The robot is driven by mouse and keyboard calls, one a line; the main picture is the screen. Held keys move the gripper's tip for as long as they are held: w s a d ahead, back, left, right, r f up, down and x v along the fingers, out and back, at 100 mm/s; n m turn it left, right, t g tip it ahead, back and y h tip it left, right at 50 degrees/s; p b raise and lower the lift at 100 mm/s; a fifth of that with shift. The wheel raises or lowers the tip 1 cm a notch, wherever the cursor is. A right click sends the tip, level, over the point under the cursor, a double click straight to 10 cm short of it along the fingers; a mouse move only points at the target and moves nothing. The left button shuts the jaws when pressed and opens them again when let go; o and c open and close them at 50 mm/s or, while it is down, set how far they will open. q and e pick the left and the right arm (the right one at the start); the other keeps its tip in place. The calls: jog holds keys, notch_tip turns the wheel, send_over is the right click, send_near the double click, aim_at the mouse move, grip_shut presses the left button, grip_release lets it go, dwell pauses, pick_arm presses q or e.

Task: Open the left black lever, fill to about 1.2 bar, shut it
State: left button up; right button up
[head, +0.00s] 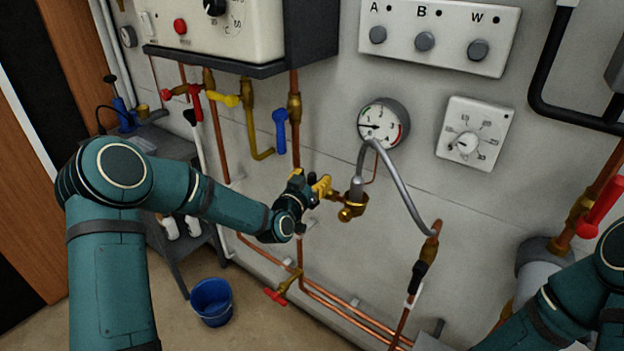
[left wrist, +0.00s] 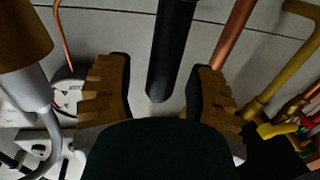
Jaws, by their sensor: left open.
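My left gripper (head: 320,187) is open beside the brass fitting (head: 352,207) at the left end of the grey braided hose (head: 398,185). In the left wrist view, a black lever (left wrist: 172,45) lies between the open fingers, with a gap on each side. In the head view my gripper hides this lever. The right black lever (head: 418,274) shows on the pipe at the hose's other end. The round pressure gauge (head: 382,124) is above the hose; its needle points left, and its value is too small to read. My right gripper is out of view.
A boiler (head: 230,30) hangs above left, with red, yellow and blue (head: 280,130) levers below it. A white dial box (head: 474,133) is right of the gauge. A blue bucket (head: 211,301) stands on the floor. Copper pipes (head: 345,312) run along the lower wall.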

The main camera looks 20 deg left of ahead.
pick_arm(q)
grip_shut()
jog(key=shift+a, duration=0.1)
jog(key=w+a+f+n+g+b, duration=0.2)
jog(key=a+n+b, duration=0.4)
jog(key=n, duration=0.3)
jog(key=shift+f+n+h, duration=0.4)
jog(key=shift+f, duration=0.25)
jog(key=shift+w, duration=0.1)
